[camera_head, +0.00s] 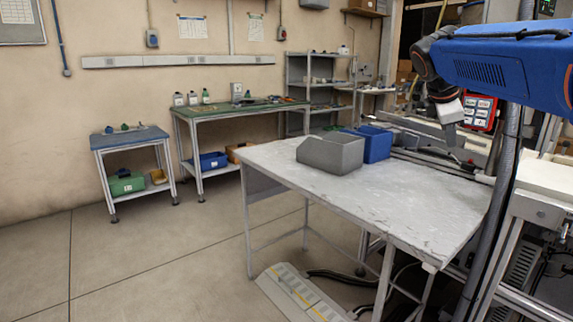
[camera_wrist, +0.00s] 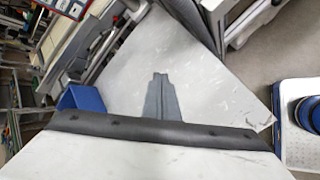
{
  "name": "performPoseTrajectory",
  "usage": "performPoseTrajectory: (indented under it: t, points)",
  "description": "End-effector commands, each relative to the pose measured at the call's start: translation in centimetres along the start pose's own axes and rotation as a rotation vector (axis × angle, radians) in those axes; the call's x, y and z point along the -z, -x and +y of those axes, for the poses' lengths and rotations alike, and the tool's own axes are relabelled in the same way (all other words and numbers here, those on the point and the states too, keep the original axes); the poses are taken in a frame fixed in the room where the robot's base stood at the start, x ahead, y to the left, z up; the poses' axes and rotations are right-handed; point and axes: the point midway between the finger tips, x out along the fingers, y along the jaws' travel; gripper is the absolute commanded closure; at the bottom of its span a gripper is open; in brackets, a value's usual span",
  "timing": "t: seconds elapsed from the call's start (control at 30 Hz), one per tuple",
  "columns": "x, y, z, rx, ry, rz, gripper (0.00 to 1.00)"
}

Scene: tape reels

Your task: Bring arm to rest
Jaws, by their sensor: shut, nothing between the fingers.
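My arm comes in from the upper right of the head view, with its blue link above the right end of the grey-white worktable (camera_head: 400,205). My gripper (camera_head: 457,155) hangs from the dark wrist, pointing down, above the table's far right edge. In the wrist view my gripper (camera_wrist: 160,76) shows as two grey fingers meeting in one narrow shape. It is shut and empty, with the bare tabletop (camera_wrist: 195,65) behind it. The fingers' height above the table is hard to tell.
A grey bin (camera_head: 331,153) and a blue bin (camera_head: 372,144) stand at the table's back; the blue bin also shows in the wrist view (camera_wrist: 80,101). The table's front is clear. A red-framed keypad (camera_head: 480,112) is close behind my wrist. A floor cable cover (camera_head: 300,291) lies below.

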Motion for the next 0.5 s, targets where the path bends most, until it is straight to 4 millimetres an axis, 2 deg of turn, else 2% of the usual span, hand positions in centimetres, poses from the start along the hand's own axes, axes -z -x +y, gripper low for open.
performPoseTrajectory:
  t: [0.17, 0.5]
  points:
    - [1.0, 0.4, -5.6, 0.026, -0.158, 0.067, 1.0]
    - [4.3, 0.0, -21.1, 0.152, -0.617, 0.218, 1.0]
